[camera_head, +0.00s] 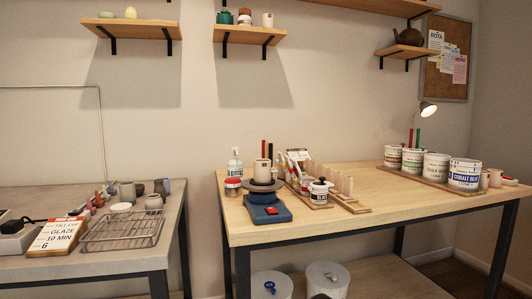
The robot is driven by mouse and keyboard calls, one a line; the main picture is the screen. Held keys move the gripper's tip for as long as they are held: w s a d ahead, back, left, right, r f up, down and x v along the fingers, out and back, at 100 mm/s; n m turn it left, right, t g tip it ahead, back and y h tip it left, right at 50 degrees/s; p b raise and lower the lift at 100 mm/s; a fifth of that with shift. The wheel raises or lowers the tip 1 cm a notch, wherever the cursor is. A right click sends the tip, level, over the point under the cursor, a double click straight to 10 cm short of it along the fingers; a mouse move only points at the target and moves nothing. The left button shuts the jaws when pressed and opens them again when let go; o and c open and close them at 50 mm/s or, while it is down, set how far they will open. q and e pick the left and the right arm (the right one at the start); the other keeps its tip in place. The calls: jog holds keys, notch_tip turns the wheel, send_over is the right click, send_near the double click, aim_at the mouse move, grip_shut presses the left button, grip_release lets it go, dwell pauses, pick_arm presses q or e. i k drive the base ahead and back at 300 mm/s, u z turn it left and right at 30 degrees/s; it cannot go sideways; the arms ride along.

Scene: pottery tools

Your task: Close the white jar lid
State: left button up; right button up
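A small white jar (318,193) with a dark label and a dark top stands near the front of the wooden table; I cannot tell whether the dark top is a lid or an open mouth. Neither of my grippers shows in the head view.
A blue turntable (268,210) holds a beige cup (262,172). Several labelled glaze tubs (464,173) stand on a board at the right. A wire rack (124,231) lies on the left table (171,222). The wooden table (380,208) is clear at its front right.

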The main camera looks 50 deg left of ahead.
aim_at(282, 161)
jog(key=u, duration=0.05)
jog(key=k, duration=0.15)
jog(key=u, duration=1.25)
